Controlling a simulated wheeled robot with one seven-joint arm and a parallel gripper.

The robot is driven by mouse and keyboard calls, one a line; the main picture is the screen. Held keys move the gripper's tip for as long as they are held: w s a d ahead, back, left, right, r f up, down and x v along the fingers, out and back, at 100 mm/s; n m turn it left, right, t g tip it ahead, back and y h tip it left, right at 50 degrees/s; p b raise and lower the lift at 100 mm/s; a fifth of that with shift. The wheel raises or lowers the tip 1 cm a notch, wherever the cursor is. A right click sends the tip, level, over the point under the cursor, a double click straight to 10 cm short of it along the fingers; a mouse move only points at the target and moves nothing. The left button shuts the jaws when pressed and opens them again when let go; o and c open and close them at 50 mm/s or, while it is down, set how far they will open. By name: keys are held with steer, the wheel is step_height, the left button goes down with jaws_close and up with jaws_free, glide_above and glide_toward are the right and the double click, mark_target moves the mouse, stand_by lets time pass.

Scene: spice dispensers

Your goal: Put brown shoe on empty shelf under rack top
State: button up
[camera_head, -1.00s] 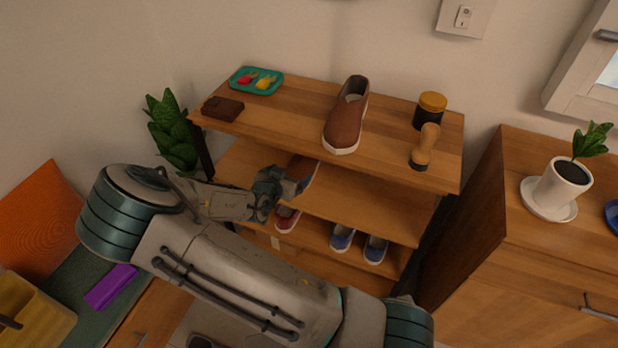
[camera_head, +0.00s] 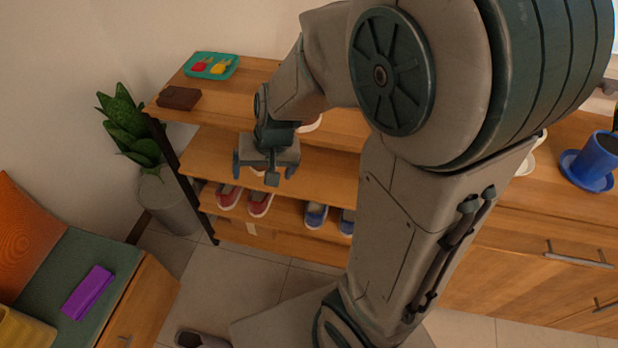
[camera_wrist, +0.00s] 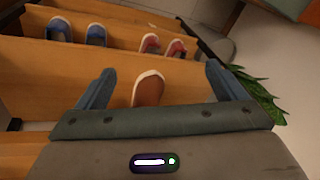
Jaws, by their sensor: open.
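A brown shoe (camera_wrist: 148,90) with a white sole edge rests on the shelf under the rack top (camera_head: 215,160), its toe toward the shelf's front. My gripper (camera_head: 265,172) is in front of this shelf. In the wrist view its two fingers (camera_wrist: 158,70) are apart, with the shoe's toe showing between them and neither finger visibly touching it. The shoe's rear is hidden by the gripper body. On the rack top, only the white toe edge of another shoe (camera_head: 310,125) shows, the rest behind my arm.
A teal tray (camera_head: 211,66) and brown wallet (camera_head: 179,98) lie on the rack top. Red shoes (camera_head: 230,196) and blue shoes (camera_head: 316,215) stand on the lower shelf. A potted plant (camera_head: 128,130) is left of the rack. A blue cup (camera_head: 596,160) stands right. Floor in front is partly clear.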

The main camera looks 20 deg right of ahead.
steer(key=s+d+r+n+h, duration=0.1)
steer(key=s+d+r, duration=0.2)
steer(key=s, duration=0.2)
steer(key=s+d+r+n+g+h, duration=0.1)
steer(key=s+d+r, duration=0.2)
steer(key=s, duration=0.3)
steer(key=shift+r+n, duration=0.4)
